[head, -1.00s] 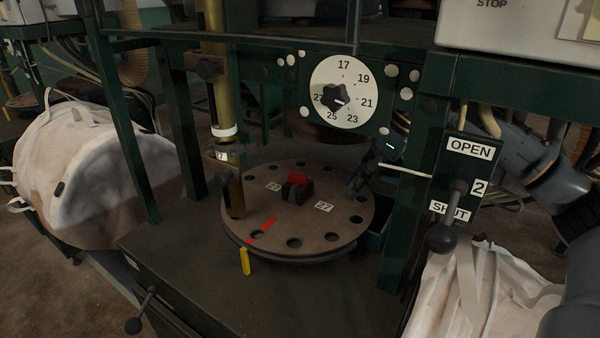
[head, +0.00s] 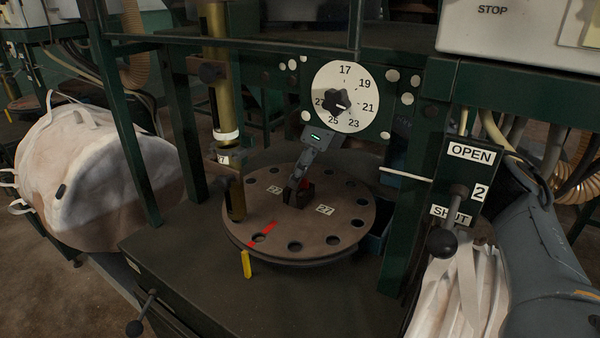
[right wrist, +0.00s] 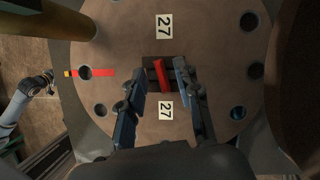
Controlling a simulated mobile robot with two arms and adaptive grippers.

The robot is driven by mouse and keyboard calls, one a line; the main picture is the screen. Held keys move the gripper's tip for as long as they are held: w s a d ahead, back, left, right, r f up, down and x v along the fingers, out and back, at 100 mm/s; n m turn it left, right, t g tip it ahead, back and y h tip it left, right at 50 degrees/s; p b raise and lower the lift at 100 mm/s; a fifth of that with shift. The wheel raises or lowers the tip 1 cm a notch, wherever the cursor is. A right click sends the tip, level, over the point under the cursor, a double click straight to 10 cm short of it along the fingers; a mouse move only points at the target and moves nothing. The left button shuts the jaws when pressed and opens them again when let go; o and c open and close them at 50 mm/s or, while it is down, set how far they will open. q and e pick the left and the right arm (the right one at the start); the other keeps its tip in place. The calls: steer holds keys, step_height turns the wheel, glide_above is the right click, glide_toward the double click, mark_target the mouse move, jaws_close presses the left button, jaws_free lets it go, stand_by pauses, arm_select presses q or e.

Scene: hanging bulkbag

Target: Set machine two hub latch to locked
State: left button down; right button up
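The hub latch, a small red lever on a dark block, sits at the centre of the round brown disc (head: 262,212). In the head view my right gripper (head: 297,188) hides most of it. In the right wrist view the red latch (right wrist: 162,77) lies between the two spread fingers of my right gripper (right wrist: 161,68), with gaps visible on both sides. My right gripper is open, over the hub. A grey-blue arm at the left of the right wrist view seems to be mine, with the left gripper (right wrist: 49,80) small at its end; its fingers are unclear.
A brass tube (head: 235,190) stands over the disc's left edge. A numbered dial (head: 346,97) is behind it. A black-knobbed lever (head: 443,240) beside the OPEN/SHUT plate and a white bag (head: 455,295) are at the right. A yellow pointer (head: 247,264) marks the disc's front.

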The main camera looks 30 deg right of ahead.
steer(key=shift+f, duration=0.25)
jaws_close()
arm_select(q)
steer(key=shift+w+r, duration=0.35)
steer(key=shift+r, duration=0.2)
